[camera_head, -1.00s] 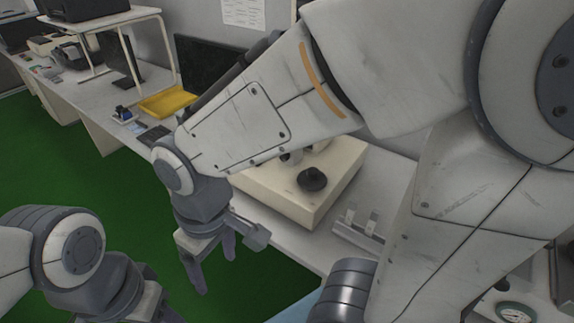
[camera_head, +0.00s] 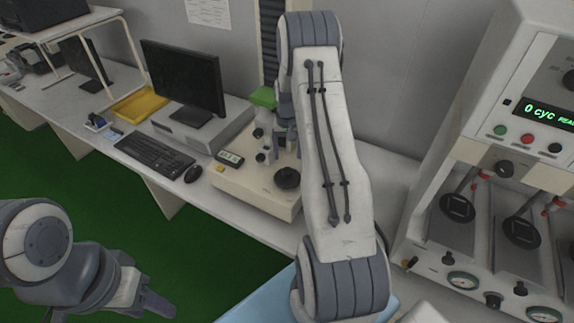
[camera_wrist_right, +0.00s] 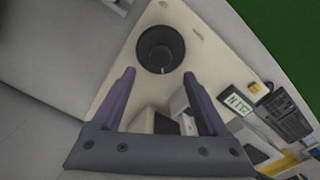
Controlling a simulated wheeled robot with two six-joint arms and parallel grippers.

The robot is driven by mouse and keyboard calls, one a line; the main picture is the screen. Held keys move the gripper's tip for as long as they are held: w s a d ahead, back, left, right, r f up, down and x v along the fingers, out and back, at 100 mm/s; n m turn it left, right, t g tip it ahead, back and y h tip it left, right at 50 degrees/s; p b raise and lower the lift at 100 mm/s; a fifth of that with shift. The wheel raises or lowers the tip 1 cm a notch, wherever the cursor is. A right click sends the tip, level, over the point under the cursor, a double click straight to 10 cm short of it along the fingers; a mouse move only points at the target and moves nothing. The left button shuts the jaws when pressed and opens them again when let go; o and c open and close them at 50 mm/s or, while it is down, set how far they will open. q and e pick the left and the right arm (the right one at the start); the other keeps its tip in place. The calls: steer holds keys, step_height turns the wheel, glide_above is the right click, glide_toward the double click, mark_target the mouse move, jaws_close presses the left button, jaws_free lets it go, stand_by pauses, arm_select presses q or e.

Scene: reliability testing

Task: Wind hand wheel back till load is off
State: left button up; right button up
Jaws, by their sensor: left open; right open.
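The hand wheel, a black round knob (camera_head: 287,178), sits on the cream base (camera_head: 245,191) of a small bench tester. In the right wrist view the hand wheel (camera_wrist_right: 161,49) lies just beyond the fingertips. My right gripper (camera_wrist_right: 159,77) is open and empty, with its two fingers apart and not around the wheel. In the head view my right arm partly hides it and the tester. A small display (camera_head: 230,158) sits on the base; the wrist view shows an "N" on it (camera_wrist_right: 238,102). My left gripper (camera_head: 150,300) is open and empty, low at the left, away from the bench.
A keyboard (camera_head: 154,155), mouse (camera_head: 193,174), monitor (camera_head: 183,76) and yellow tray (camera_head: 140,103) stand left of the tester. A blue surface (camera_head: 256,298) lies in front. Green floor is free at the left.

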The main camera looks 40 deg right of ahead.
mark_target(287, 170)
step_height(287, 170, down, 8)
steer(key=shift+r+p, duration=0.2)
steer(key=shift+p, duration=1)
jaws_close()
